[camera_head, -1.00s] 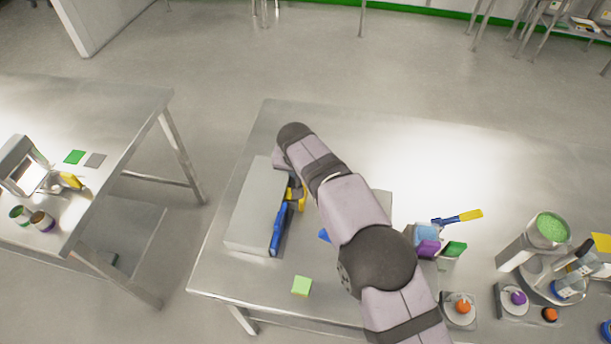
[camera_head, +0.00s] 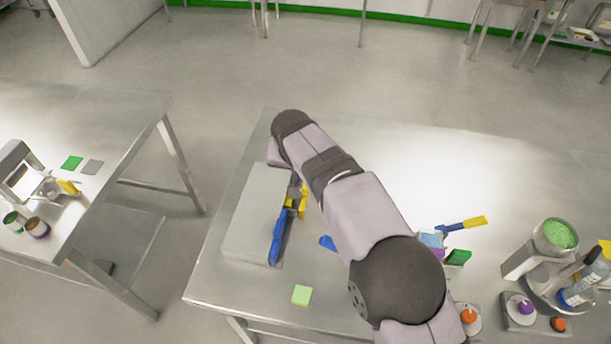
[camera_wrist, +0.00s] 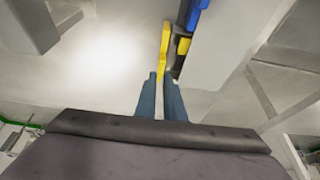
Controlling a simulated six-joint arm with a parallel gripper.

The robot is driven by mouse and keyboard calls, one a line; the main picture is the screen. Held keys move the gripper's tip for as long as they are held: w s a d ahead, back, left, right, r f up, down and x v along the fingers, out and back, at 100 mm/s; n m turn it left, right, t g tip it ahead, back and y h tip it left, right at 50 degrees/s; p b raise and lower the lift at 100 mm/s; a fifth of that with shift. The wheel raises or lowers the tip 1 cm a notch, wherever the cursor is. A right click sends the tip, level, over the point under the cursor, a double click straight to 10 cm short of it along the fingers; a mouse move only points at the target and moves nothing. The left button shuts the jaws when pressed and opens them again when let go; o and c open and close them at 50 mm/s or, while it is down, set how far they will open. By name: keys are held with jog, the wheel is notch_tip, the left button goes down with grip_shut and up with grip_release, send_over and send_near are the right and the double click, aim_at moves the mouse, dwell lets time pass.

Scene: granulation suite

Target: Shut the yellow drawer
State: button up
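A grey drawer box (camera_head: 256,215) stands on the left part of the steel table. The yellow drawer (camera_head: 303,202) is on its right side, and its yellow front stands out from the box, partly hidden by my arm. The yellow front also shows upright in the middle of the wrist view (camera_wrist: 165,42). A blue drawer front (camera_head: 277,240) is beside it, nearer the table's front edge. My arm hides the gripper in the head view.
A light green square (camera_head: 301,295) lies in front of the box. A blue piece (camera_head: 328,242) is right of it. Coloured blocks, a blue-yellow tool (camera_head: 461,224) and a green-filled container (camera_head: 556,236) stand at the right. Free tabletop lies behind my arm.

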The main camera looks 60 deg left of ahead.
jog(key=shift+m+t, duration=0.3)
jog(key=shift+m, duration=0.5)
jog(key=w+b, duration=0.1)
jog(key=w, duration=0.1)
jog(key=w+d+r+b, duration=0.1)
jog(key=w, duration=0.2)
jog(key=w+d, duration=0.1)
jog(key=w, duration=0.1)
jog(key=shift+w+r+b, duration=0.3)
jog(key=shift+r+b, duration=0.05)
jog(key=shift+b, duration=0.05)
grip_shut()
jog(key=w+d+m+g+y+b, duration=0.1)
jog(key=w+d+m+g+b, duration=0.2)
jog(key=d, duration=0.5)
jog(key=s+a+f+n+g+y, duration=0.1)
jog(key=s+a+n+y, duration=0.2)
jog(key=s+n, duration=0.2)
jog(key=shift+s+n+g+b, duration=0.3)
jog(key=shift+s+n+b, duration=0.1)
jog(key=shift+s, duration=0.1)
jog(key=shift+a+f, duration=0.1)
jog(key=shift+a, duration=0.05)
jog(key=shift+p+x, duration=1.3)
jog(key=shift+x, duration=3.65)
